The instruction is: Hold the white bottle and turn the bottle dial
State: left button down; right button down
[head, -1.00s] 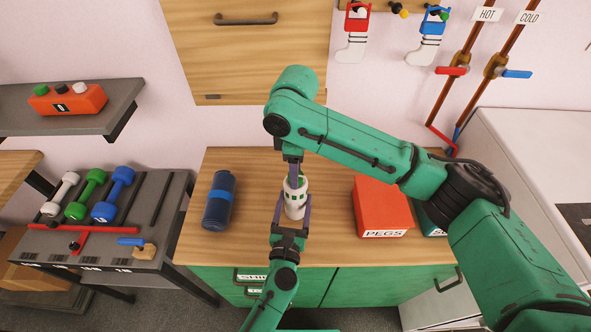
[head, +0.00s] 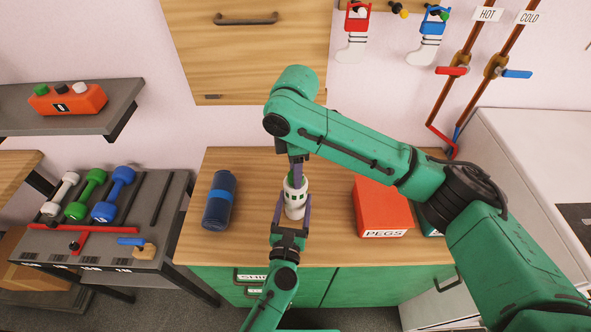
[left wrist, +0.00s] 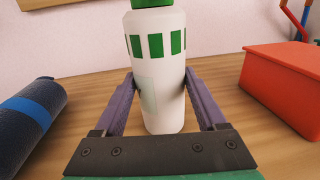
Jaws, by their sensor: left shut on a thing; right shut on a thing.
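The white bottle (head: 295,208) with a band of green squares stands upright on the wooden counter (head: 255,190). It also shows in the left wrist view (left wrist: 160,88). Its green dial (head: 290,179) is on top; only the dial's lower edge shows in the left wrist view (left wrist: 152,3). My left gripper (head: 292,212) is shut around the bottle's body from the front, one finger on each side. My right gripper (head: 297,178) comes down from above and is shut on the dial, partly hiding it. The right fingertips are out of the left wrist view.
A red PEGS box (head: 382,208) sits to the right, partly behind my right arm. A wooden cabinet (head: 250,55) hangs above the counter. Bare counter lies on either side of the white bottle.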

jog(key=shift+c, duration=1.8)
grip_release()
notch_tip(320, 180, up, 12)
pick_arm(q)
grip_release()
jog(key=shift+s, duration=0.15)
